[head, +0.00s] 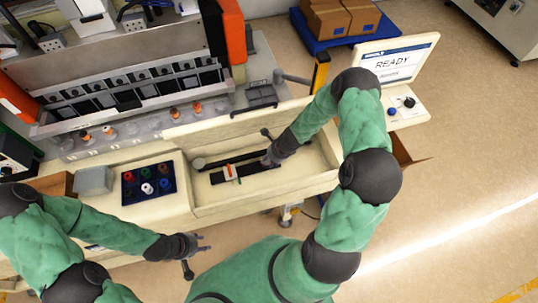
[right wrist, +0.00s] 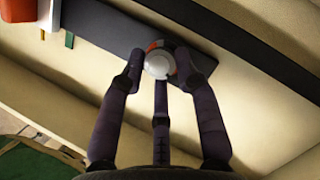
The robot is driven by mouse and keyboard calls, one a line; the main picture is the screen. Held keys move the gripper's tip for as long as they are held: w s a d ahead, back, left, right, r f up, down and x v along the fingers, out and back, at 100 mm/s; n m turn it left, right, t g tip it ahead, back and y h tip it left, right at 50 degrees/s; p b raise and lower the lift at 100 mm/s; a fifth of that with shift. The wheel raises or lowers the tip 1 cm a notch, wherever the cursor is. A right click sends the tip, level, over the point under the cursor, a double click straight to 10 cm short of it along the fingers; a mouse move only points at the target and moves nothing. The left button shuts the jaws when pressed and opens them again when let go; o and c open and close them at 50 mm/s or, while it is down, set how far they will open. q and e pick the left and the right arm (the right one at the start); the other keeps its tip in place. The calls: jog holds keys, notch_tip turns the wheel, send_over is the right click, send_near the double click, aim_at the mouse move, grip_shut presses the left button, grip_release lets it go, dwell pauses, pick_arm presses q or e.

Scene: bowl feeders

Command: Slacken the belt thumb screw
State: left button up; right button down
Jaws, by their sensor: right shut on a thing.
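The thumb screw (right wrist: 158,64) is a round pale knob with orange-red and grey parts, standing at a dark flat bar (right wrist: 130,30) in the right wrist view. My right gripper (right wrist: 160,75) has its fingers around the knob and is shut on it. In the head view my right gripper (head: 270,160) reaches into the long cream tray (head: 312,184) and hides the knob. The dark bar (head: 252,169) also lies in that tray there. My left gripper (head: 203,243) is empty, fingers spread, in front of the tray at lower left.
A red and white piece (head: 229,172) sits on the bar left of my right gripper. A dark tray of coloured caps (head: 148,184) and a grey box (head: 94,180) stand to the left. A screen reading READY (head: 397,62) stands at right. The tray walls enclose my right gripper.

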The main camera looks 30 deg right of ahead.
jog(key=shift+w+d+r+n+g+y+p, duration=0.2)
jog(key=shift+n+p, duration=0.35)
jog(key=shift+p, duration=0.5)
jog(key=shift+w+d+r+n+g+y+p, duration=0.15)
jog(key=shift+n+p, duration=0.4)
jog(key=shift+p, duration=0.45)
jog(key=shift+f+n+p, duration=0.15)
jog(key=shift+n+p, duration=0.45)
jog(key=shift+p, duration=0.45)
jog(key=c, duration=1.1)
grip_release()
jog(key=shift+o, duration=0.8)
jog(key=shift+a, duration=0.1)
jog(key=shift+a+f, duration=0.1)
jog(key=shift+f, duration=0.05)
jog(key=shift+s+g, duration=0.1)
jog(key=shift+g, duration=0.15)
